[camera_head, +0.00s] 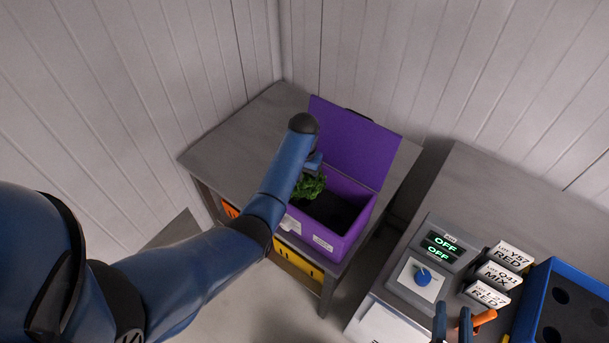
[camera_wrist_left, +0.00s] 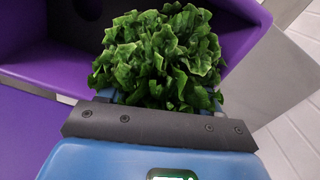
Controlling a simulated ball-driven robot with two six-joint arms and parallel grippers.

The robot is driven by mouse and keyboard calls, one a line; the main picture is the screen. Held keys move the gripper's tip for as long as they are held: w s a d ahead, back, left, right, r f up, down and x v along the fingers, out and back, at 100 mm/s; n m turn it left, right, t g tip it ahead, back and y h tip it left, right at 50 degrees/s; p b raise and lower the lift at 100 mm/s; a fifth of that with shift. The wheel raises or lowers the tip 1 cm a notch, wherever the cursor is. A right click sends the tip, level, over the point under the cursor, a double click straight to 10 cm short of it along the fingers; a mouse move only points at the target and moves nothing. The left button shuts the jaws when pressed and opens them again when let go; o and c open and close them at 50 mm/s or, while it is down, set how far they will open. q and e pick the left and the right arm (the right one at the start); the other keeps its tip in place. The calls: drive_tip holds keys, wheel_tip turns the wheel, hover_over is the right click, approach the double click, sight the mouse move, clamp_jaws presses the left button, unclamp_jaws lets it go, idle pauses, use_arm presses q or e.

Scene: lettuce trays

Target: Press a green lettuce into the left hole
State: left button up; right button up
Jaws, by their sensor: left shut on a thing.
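A green lettuce (camera_head: 309,187) shows at the left side of the open purple box. It fills the top middle of the left wrist view (camera_wrist_left: 165,55). My left gripper (camera_head: 313,168) is shut on the lettuce, and its fingers are mostly hidden by the leaves and my arm. I cannot tell how high the lettuce is over the box floor. A blue tray (camera_head: 533,297) with a dark insert and several round holes is at the lower right, cut by the frame. My right gripper (camera_head: 453,326) is at the bottom edge, its two blue fingers apart with nothing seen between them.
The purple box (camera_head: 352,216) has its lid standing up behind it, on a grey table (camera_head: 240,135). On the right bench are a control box (camera_head: 432,262) with a blue knob and two "OFF" displays, several labelled white blocks (camera_head: 498,274) and an orange-handled item (camera_head: 484,318).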

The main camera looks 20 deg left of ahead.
sight(304, 188)
use_arm(q)
wheel_tip(304, 188, down, 4)
drive_tip(key=b, duration=0.3)
drive_tip(key=shift+b, duration=0.35)
drive_tip(key=shift+f+b, duration=0.65)
drive_tip(key=shift+f, duration=0.5)
drive_tip(key=shift+r, duration=0.15)
drive_tip(key=shift+r+p, duration=1.3)
drive_tip(key=shift+p, duration=0.05)
drive_tip(key=shift+d, duration=0.15)
